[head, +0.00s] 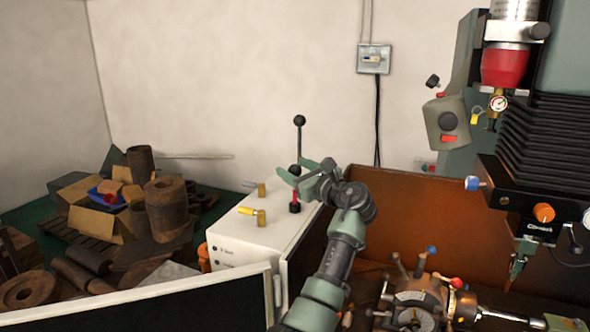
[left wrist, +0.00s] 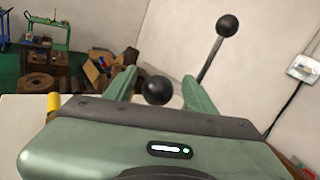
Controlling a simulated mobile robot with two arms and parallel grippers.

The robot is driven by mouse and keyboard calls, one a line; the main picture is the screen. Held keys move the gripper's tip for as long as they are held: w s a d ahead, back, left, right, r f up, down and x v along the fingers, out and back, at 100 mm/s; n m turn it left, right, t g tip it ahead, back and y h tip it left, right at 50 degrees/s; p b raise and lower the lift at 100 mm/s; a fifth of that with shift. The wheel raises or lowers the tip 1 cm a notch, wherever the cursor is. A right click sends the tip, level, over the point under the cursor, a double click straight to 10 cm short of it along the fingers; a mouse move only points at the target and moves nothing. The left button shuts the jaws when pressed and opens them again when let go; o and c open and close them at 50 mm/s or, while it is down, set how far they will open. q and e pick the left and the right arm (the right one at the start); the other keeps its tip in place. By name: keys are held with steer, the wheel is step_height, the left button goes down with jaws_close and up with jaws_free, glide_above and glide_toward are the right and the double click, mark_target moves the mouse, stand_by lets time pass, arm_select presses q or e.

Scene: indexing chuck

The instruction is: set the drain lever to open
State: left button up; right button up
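A white box (head: 250,238) carries several levers on its top; its labels are too small to read, so I cannot tell which is the drain lever. A short lever with a black ball knob (head: 295,170) and red shaft (head: 295,194) stands near its right side. My left gripper (head: 297,175) is open around this knob. The left wrist view shows the ball (left wrist: 157,90) between the two spread fingers, with no clear grip. A taller black-knobbed lever (head: 299,120) rises behind. Two yellow-handled levers (head: 250,211) sit to the left. My right gripper is not in view.
A brown-walled machine tray (head: 440,210) lies to the right, with a chuck (head: 415,303) and its handles. A milling head (head: 530,190) hangs above it. Rusty parts and boxes (head: 100,220) crowd the left. A wall switch (head: 374,59) is behind.

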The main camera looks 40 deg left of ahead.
arm_select(q)
steer(key=shift+d+f, duration=0.15)
steer(key=shift+d, duration=0.1)
steer(key=b+v, duration=0.3)
steer(key=v, duration=0.4)
steer(key=shift+s+d, duration=0.1)
steer(key=shift+s, duration=0.05)
